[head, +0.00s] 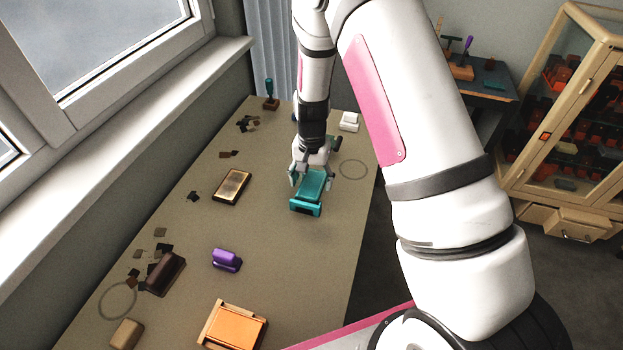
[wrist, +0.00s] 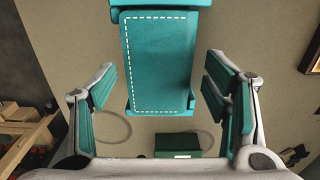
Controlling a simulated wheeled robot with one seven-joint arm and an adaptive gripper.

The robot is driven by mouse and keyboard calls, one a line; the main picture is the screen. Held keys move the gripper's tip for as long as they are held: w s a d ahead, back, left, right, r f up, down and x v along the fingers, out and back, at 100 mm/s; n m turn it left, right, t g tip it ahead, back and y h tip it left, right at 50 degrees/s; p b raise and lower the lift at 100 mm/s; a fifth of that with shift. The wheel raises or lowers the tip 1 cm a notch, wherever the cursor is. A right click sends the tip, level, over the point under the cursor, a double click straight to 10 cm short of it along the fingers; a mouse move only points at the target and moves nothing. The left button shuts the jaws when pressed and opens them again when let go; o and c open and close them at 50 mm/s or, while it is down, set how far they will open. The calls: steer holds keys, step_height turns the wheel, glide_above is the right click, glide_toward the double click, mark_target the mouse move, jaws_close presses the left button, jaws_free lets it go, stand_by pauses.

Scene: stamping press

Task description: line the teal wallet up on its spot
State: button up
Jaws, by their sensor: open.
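The teal wallet (wrist: 158,62) is a flat slab with white dashed stitching along three sides, in the wrist view. It lies lengthwise on what looks like a teal holder (wrist: 165,3) of nearly the same colour, whose bar crosses its near end. In the head view the wallet (head: 313,182) lies on the table with the holder bar (head: 305,207) at its front. My gripper (wrist: 160,95) is open, with teal-padded fingers on either side of the wallet's far end and a gap on both sides. In the head view my gripper (head: 311,177) hides that end.
A framed plate (head: 232,186), purple block (head: 226,260), orange tray (head: 236,326) and dark brown block (head: 166,274) are on the table (head: 290,265). A dark green box (wrist: 178,145) lies beyond the wallet. Right of the wallet the table is clear around a faint ring (head: 353,169).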

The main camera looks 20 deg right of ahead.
steer(key=shift+r+p, duration=1.05)
steer(key=shift+r, duration=2.45)
